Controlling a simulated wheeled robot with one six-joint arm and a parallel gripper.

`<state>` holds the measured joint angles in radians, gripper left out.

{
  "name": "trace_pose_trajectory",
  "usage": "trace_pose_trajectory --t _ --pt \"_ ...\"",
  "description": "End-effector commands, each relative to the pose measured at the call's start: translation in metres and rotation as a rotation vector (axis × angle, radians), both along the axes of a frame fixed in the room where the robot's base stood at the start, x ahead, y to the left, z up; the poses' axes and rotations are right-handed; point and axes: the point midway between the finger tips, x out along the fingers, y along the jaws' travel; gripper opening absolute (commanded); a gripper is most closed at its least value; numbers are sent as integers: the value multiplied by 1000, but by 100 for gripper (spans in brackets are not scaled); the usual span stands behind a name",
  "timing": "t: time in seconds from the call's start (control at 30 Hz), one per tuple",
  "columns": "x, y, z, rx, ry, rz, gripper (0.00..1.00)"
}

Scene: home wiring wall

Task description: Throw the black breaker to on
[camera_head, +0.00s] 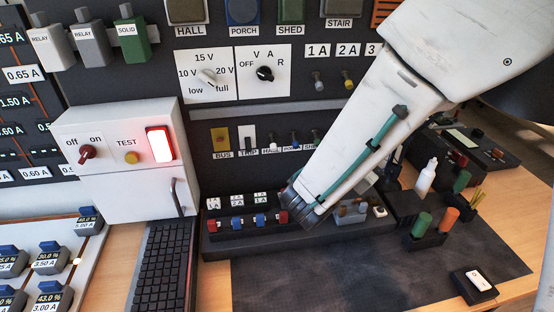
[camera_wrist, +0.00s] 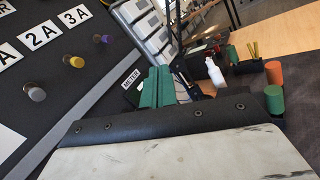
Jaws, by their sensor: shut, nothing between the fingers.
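I cannot pick out a black breaker for certain. In the head view a row of small switches stands on the dark wall panel: a yellow one (camera_head: 222,139) labelled BUS, a white one (camera_head: 247,140) labelled TRIP, and several smaller ones to their right, partly hidden by my arm. My gripper shows in the wrist view as two green fingers (camera_wrist: 158,78), shut together and empty. The fingers point toward the panel's lower edge, near a METER label. In the head view my arm hides part of the panel, and I cannot make out the fingertips clearly.
A white box (camera_head: 118,186) with a red off/on knob (camera_head: 87,152) and lit red switch stands at left. A black rack (camera_head: 225,245) with red and blue pieces lies below the panel. A white bottle (camera_head: 426,179) and green and orange cylinders stand at right.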

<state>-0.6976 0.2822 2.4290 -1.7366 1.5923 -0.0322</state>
Motion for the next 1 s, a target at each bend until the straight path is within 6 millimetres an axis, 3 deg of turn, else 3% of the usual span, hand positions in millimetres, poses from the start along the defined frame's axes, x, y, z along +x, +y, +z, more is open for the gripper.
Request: trace_pose_trajectory --t 0.03,0.2,0.3,0.4,0.5,0.63,1.0 --pt "8 41 -18 -85 10 135 0" --pt "4 163 -69 -296 -6 552 0" --pt "-11 212 -97 -367 -17 730 0" --pt "-26 242 -116 -404 -24 846 0" --pt "-32 255 -124 -421 -29 902 0" --pt "-22 262 -123 -422 -33 914 0" --pt "40 276 -108 -422 -34 910 0"
